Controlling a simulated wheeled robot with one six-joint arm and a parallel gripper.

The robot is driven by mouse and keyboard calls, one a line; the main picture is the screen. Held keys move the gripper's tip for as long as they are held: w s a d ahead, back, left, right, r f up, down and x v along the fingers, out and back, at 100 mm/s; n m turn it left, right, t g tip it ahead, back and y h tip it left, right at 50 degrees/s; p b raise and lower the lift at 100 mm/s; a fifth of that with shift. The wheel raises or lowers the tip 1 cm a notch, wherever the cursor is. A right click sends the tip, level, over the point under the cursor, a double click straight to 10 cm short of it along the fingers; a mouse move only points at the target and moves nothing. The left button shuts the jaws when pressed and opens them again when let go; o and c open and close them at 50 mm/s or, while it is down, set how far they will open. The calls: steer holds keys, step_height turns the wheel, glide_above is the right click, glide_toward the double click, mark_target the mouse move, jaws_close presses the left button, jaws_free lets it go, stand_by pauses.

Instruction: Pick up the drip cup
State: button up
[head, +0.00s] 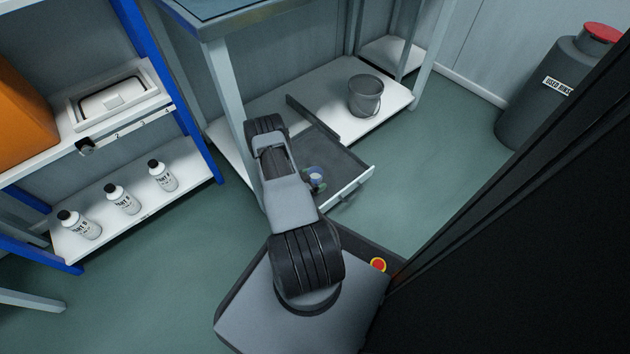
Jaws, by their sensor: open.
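A small pale blue-white item (317,179), which may be the drip cup, sits in the open grey drawer (345,165) under the workbench. My arm partly covers it on its left side, and it is too small to make out its shape or contents. My arm reaches up across the drawer and folds at its far end. My gripper does not show; the arm links hide that area. I cannot tell how far the gripper is from the small item.
A grey bucket (366,97) stands on the bench's white lower shelf (325,80). A blue-framed rack with several white bottles (122,199) and a white tray (112,97) stands left. A grey bin with a red lid (603,33) stands right. Green floor (440,160) is clear right of the drawer.

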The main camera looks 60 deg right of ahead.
steer(key=shift+c, duration=0.2)
steer(key=c, duration=1)
steer(key=shift+r, duration=0.2)
